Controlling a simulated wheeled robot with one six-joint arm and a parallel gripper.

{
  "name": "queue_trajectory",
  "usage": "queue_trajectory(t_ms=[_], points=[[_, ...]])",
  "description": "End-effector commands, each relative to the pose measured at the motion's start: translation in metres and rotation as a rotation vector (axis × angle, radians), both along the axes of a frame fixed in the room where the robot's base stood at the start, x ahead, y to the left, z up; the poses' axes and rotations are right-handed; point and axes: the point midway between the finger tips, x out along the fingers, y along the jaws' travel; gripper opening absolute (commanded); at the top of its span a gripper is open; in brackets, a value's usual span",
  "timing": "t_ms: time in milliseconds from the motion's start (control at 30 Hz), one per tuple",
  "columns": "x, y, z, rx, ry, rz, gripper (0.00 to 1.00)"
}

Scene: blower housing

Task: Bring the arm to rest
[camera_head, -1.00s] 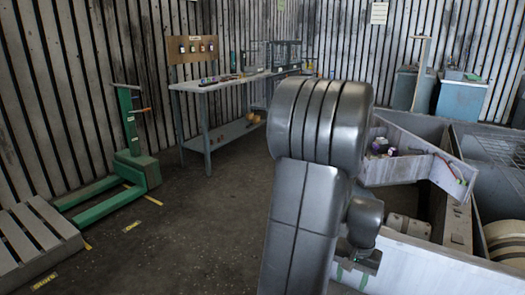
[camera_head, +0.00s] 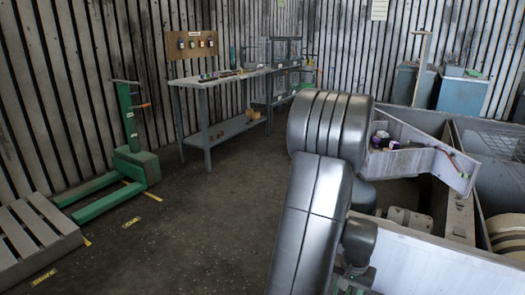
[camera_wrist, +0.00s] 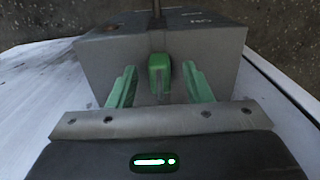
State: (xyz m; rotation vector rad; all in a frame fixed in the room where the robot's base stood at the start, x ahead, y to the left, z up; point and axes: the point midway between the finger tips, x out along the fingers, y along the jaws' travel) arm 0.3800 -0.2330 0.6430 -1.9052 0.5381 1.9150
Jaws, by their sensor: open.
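My gripper (camera_wrist: 160,88) shows in the wrist view with its two green fingers apart and nothing held between them. Beyond the fingers is a grey box-like block (camera_wrist: 205,42) with a green knob or latch (camera_wrist: 159,75) on its near face; I cannot tell whether the fingers touch it. In the head view my grey arm (camera_head: 318,210) rises in the lower middle and hides part of the grey housing (camera_head: 440,250). The fingers are not clear in the head view.
A workbench (camera_head: 215,82) stands at the back wall. A green pallet lifter (camera_head: 133,160) and a wooden pallet (camera_head: 30,235) are at left. The dark floor between is clear.

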Motion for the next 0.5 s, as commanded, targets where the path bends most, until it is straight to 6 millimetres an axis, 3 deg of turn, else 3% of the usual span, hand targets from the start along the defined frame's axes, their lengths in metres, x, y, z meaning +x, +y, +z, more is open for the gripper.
queue_trajectory(t_ms=[33,500], points=[[0.001,0.0,0.017,-0.002,-0.003,0.0,0.45],[0.003,-0.002,0.074,-0.002,-0.003,0.0,0.45]])
